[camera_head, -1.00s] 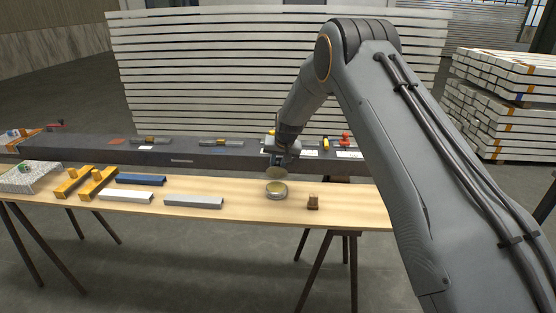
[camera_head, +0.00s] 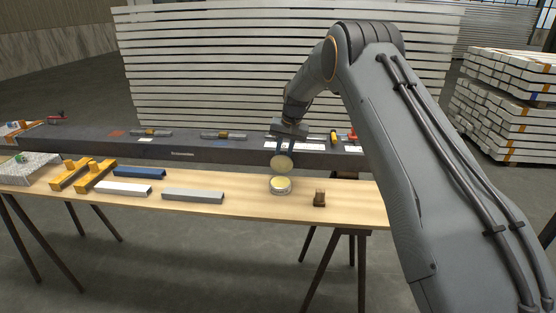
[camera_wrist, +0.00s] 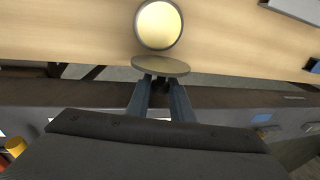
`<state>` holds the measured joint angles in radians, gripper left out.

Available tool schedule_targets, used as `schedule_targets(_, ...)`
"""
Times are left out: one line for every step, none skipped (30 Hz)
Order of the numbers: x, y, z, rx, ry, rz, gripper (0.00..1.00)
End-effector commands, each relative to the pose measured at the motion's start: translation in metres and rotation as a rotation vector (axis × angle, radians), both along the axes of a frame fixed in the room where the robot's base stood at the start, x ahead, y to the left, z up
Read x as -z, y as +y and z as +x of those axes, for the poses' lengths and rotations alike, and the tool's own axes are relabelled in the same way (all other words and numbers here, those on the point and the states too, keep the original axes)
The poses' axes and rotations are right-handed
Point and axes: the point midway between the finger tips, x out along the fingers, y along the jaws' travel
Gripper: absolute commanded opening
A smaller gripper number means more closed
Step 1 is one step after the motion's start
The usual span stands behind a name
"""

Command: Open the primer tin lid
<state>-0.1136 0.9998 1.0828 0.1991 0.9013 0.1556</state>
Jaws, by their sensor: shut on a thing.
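The primer tin (camera_head: 281,191) stands upright on the wooden table, its top uncovered and pale yellow inside. In the wrist view the round tin (camera_wrist: 139,32) is at the top centre. The lid (camera_head: 282,162), a round disc with a pale yellowish face, stands steeply tilted above the tin's far side. In the wrist view the lid (camera_wrist: 160,66) is a thin ellipse at the fingertips, close to the tin's rim. I cannot tell whether it touches the rim. My gripper (camera_head: 284,146) is shut on the lid from behind; its two fingers (camera_wrist: 161,82) meet the lid's edge.
A small brown block (camera_head: 319,198) stands right of the tin. Grey (camera_head: 193,195), white (camera_head: 123,188) and blue (camera_head: 139,172) bars and yellow pieces (camera_head: 94,177) lie to the left. A long dark beam (camera_head: 80,138) runs behind the table.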

Motion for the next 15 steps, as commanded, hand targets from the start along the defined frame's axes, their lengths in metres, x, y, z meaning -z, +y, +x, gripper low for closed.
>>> schedule_targets(-0.0004, 0.0022, -0.0006, -0.001, 0.002, 0.002, 0.0)
schedule_targets(-0.0005, 0.0021, -0.0006, 0.0, 0.002, 0.002, 0.0)
schedule_targets(-0.0006, 0.002, -0.0006, -0.001, 0.002, 0.002, 0.0)
schedule_targets(-0.0007, 0.002, -0.0007, -0.001, 0.002, 0.002, 0.0)
schedule_targets(-0.0008, 0.002, -0.0007, -0.001, 0.002, 0.002, 0.0)
schedule_targets(-0.0007, 0.0019, -0.0007, -0.001, 0.002, 0.002, 0.0)
schedule_targets(-0.0008, 0.0019, -0.0007, -0.001, 0.002, 0.002, 0.0)
schedule_targets(-0.0008, 0.0019, -0.0007, -0.001, 0.002, 0.002, 0.0)
schedule_targets(-0.001, 0.0019, -0.0006, -0.001, 0.002, 0.002, 0.24)
schedule_targets(-0.0009, 0.0018, -0.0006, -0.001, 0.002, 0.002, 0.29)
schedule_targets(-0.0009, 0.0015, -0.0006, 0.0, 0.001, 0.002, 0.34)
schedule_targets(-0.001, 0.0011, -0.0004, 0.0, 0.001, 0.001, 0.4)
schedule_targets(-0.0009, 0.0008, -0.0004, 0.001, 0.001, 0.001, 0.4)
schedule_targets(-0.0009, 0.0005, -0.0003, 0.001, 0.001, 0.001, 0.4)
schedule_targets(-0.0008, 0.0001, -0.0002, 0.001, 0.001, 0.001, 0.4)
